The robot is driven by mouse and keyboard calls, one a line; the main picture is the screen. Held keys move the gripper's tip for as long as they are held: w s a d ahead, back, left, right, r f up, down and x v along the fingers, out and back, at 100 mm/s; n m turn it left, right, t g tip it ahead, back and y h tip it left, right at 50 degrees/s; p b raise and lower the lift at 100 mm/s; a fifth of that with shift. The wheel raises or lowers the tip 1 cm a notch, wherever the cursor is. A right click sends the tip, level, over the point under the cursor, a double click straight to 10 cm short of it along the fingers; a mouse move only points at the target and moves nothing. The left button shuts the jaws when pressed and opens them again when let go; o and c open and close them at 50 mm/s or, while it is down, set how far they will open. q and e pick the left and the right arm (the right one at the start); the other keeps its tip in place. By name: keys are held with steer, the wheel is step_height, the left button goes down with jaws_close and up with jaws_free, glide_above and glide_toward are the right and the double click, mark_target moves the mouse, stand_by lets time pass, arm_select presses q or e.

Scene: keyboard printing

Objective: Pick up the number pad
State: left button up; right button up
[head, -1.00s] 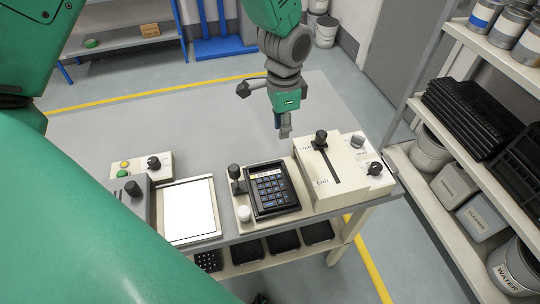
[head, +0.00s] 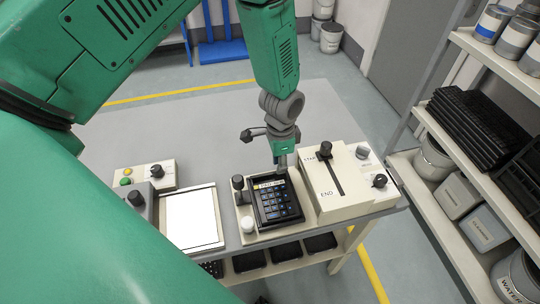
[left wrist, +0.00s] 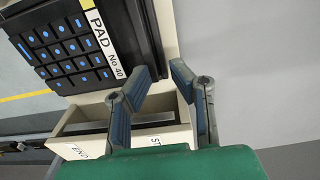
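The number pad (head: 275,203) is black with blue-marked keys and a white label strip at its far edge. It sits in a pale holder on the table, between a black knob and the START/END slider box. My left gripper (head: 281,165) points down just above the pad's far right edge. In the left wrist view the pad (left wrist: 77,48) lies at upper left, labelled "PAD No 40". The fingers (left wrist: 166,72) are apart with nothing between them, close to the labelled edge; whether they touch it I cannot tell. My right gripper is not in view.
The START/END slider box (head: 345,196) stands close on the right. A white panel (head: 191,218) and a button box (head: 146,173) are on the left. The back of the table (head: 200,125) is clear. A loaded shelf (head: 408,165) stands at right.

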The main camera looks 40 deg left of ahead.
arm_select(q)
steer(key=shift+f, duration=0.7)
steer(key=shift+d+f, duration=0.25)
steer(key=shift+d, duration=0.1)
steer(key=shift+d+f, duration=0.1)
steer(key=shift+d, duration=0.25)
steer(key=shift+w+d, duration=0.1)
steer(key=shift+d, duration=0.3)
jaws_close()
steer(key=shift+a, duration=0.8)
steer(key=shift+d, duration=0.3)
steer(key=shift+d+r, duration=0.1)
steer(key=shift+r, duration=0.4)
steer(key=r, duration=0.8)
steer(key=shift+a+r, duration=0.15)
steer(key=shift+a, duration=0.05)
steer(key=shift+d+r+b, duration=0.1)
steer(key=shift+r+b, duration=0.2)
steer(key=shift+r, duration=0.1)
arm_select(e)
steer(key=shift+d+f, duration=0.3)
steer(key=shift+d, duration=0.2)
arm_select(q)
steer(key=shift+d, duration=0.1)
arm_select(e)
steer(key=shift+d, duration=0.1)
